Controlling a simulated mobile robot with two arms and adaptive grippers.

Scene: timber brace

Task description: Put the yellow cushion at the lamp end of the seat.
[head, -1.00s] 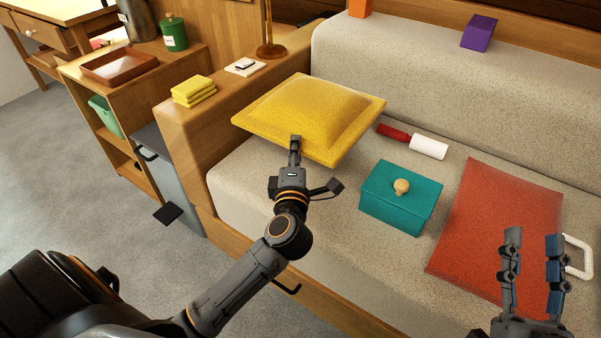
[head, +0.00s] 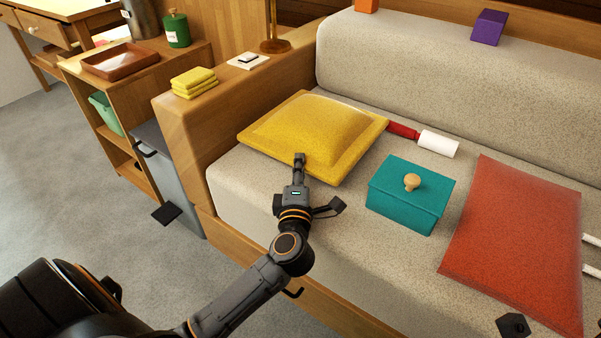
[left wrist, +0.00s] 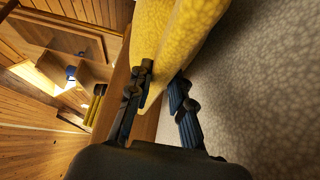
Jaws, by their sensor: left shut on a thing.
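The yellow cushion (head: 318,128) is at the lamp end of the seat, beside the wooden armrest. It lies nearly flat, low over the pale seat (head: 243,192); I cannot tell whether its whole underside touches. My left gripper (head: 299,160) is shut on its near edge. In the left wrist view the cushion (left wrist: 185,40) sits between the fingers (left wrist: 160,95).
A red roller with a white end (head: 437,144) lies just right of the cushion. A teal box with a knob (head: 408,200) and a red cushion (head: 515,240) are further right. Folded yellow cloths (head: 194,82) and a white item (head: 248,61) are on the armrest.

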